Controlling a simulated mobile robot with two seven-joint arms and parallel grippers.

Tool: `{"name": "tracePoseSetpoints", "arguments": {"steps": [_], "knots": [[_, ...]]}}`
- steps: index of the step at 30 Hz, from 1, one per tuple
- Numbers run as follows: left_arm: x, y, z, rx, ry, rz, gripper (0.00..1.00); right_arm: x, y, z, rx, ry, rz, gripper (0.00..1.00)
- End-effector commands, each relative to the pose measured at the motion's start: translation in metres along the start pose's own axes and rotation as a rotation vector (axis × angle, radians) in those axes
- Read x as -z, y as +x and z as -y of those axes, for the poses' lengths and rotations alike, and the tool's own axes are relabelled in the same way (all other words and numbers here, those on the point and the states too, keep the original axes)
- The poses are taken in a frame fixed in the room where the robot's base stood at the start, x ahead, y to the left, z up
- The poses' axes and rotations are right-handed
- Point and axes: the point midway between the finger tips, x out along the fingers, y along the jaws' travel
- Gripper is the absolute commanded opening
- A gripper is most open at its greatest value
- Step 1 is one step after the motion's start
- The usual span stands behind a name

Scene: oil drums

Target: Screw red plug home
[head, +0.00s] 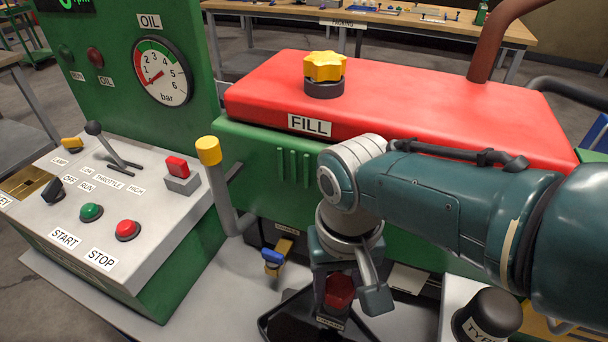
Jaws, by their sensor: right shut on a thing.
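The red plug (339,287) is low in the middle of the head view, below the green machine body. My right gripper (346,296) comes down from above with a finger on each side of the plug and is shut on it. The wrist and fingers hide part of the plug. I cannot tell how far the plug sits in its hole, as its lower end is hidden. A small dark label (330,322) shows just below it. My left gripper is out of view.
A black tray (275,322) lies under the plug. A blue-handled valve (272,257) sticks out to its left, near a yellow-tipped lever (208,151). A black-capped container (487,316) stands at right. The red cover (430,95) with its yellow cap (324,67) lies above.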

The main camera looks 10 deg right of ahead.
Motion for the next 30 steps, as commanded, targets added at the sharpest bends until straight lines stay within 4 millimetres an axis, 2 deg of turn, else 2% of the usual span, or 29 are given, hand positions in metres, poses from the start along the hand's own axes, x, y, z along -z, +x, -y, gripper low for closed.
{"name": "tracePoseSetpoints", "arguments": {"steps": [11, 18, 21, 29, 30], "knots": [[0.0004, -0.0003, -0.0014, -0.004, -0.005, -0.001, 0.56, -0.0002, 0.0004, -0.0006, -0.001, 0.069, 0.000, 0.00], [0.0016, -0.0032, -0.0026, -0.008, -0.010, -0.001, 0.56, -0.0012, 0.0003, -0.0015, 0.001, 0.448, 0.002, 0.00], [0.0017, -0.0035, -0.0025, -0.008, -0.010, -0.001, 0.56, -0.0012, 0.0007, -0.0024, 0.000, 0.560, 0.001, 0.00], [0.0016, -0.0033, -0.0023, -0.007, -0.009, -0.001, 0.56, -0.0013, 0.0011, -0.0027, -0.001, 0.598, 0.001, 0.00], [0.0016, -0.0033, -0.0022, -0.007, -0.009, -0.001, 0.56, -0.0013, 0.0011, -0.0028, -0.001, 0.597, 0.001, 0.51]]}}
